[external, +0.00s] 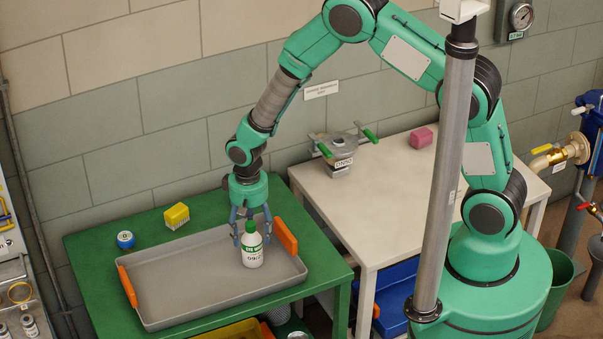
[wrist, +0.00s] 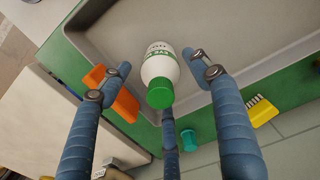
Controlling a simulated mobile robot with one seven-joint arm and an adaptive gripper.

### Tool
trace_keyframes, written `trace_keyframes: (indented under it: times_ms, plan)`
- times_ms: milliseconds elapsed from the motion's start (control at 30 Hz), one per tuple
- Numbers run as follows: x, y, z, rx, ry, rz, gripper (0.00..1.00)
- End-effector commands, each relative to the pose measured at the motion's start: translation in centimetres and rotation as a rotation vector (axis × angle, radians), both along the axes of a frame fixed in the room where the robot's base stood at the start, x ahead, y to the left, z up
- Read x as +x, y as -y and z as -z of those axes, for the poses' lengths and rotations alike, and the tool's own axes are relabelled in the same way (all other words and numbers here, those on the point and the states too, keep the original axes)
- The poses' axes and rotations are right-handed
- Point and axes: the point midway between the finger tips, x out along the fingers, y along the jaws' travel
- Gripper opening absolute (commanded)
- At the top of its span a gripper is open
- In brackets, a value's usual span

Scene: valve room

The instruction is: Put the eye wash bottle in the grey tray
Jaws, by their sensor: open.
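My gripper (external: 251,232) is open just above and around the bottle's top, pointing down. In the wrist view the bottle (wrist: 160,70) lies between the spread blue fingers (wrist: 163,80), and I see no finger clamped on it. The tray (wrist: 235,35) also fills the upper part of that view.
A white table (external: 385,185) to the right bears a metal valve piece (external: 340,155) and a pink block (external: 421,138). The tray's left and middle are empty.

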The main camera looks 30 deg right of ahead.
Motion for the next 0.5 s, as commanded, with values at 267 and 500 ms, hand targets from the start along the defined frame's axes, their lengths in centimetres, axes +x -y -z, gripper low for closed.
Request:
trace_keyframes:
  times_ms: [267,500]
  plan:
    - [0.1,-0.1,-4.9,0.002,0.003,0.000,0.62]
    - [0.1,0.0,-7.9,0.001,0.001,0.000,0.62]
